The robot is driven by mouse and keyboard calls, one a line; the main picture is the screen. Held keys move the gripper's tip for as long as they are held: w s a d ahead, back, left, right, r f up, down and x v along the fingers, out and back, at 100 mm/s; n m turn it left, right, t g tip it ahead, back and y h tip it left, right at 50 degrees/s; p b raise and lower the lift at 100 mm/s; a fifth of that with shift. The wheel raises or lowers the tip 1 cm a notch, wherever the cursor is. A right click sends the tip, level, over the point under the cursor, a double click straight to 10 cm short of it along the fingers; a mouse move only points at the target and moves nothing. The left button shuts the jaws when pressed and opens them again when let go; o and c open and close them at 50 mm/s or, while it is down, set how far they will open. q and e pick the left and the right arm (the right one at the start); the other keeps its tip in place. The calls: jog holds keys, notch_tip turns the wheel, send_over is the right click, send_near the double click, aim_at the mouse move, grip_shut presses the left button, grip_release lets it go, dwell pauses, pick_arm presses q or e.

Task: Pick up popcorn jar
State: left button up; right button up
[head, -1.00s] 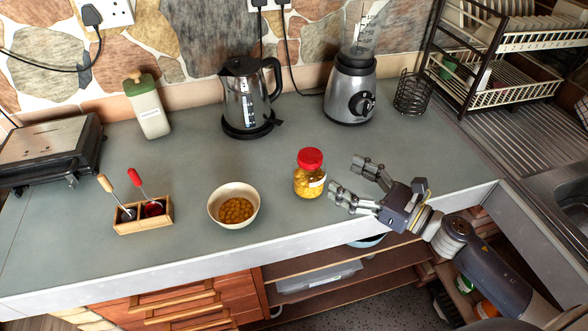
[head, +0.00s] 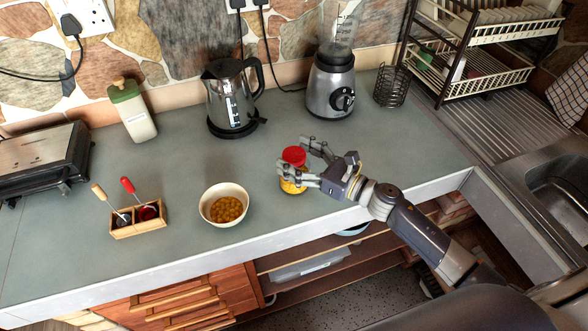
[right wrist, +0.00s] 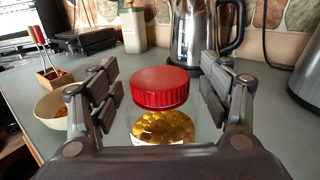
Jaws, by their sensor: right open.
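The popcorn jar (head: 293,157) has a red lid and yellow contents and stands upright on the grey counter. My right gripper (head: 294,161) is open around it, with a finger on each side. In the head view the fingers and hand hide part of the jar's body. In the right wrist view the jar (right wrist: 162,110) stands between the two open fingers of the gripper (right wrist: 166,95). A gap shows on each side of the lid. The lower part of the jar is hidden by the hand. My left gripper is out of view.
A kettle (head: 232,115) and a blender (head: 331,85) stand behind. The front counter edge (head: 250,236) is close.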

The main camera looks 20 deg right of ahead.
jog(key=shift+w+a+f, duration=0.1)
jog(key=shift+w+a, duration=0.15)
jog(key=shift+w, duration=0.05)
jog(key=shift+s, duration=0.1)
grip_shut()
